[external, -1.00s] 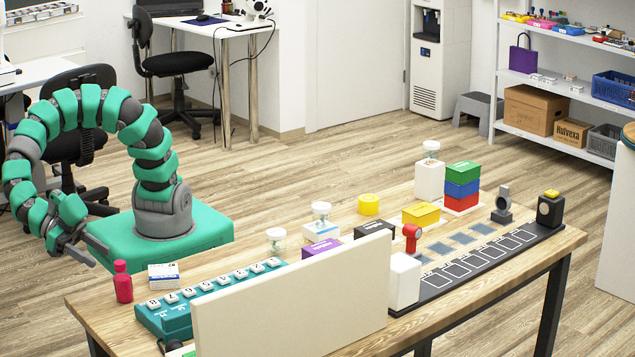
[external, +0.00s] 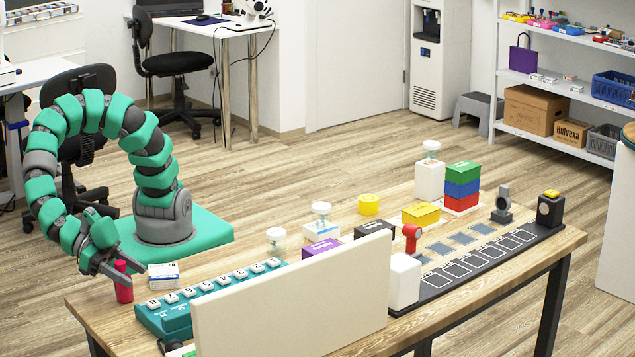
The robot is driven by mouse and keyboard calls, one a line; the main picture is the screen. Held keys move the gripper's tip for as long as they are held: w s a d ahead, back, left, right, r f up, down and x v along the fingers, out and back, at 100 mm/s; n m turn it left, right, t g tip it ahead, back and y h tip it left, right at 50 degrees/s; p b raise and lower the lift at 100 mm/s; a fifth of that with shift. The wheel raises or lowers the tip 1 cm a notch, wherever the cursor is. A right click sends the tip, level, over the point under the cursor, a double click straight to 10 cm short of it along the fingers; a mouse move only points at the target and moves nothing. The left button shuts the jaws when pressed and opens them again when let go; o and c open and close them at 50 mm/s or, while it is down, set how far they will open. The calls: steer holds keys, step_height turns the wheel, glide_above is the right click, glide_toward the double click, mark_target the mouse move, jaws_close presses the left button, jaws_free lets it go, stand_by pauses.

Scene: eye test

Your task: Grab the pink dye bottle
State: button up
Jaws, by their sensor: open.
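A white and blue box (external: 164,277) stands close to the bottle's right. A teal block with numbered keys (external: 170,321) lies in front of it. A cream upright panel (external: 290,300) blocks the table's front middle. A purple box (external: 321,248) stands further right.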

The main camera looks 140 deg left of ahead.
jaws_close()
steer(key=shift+r, duration=0.1)
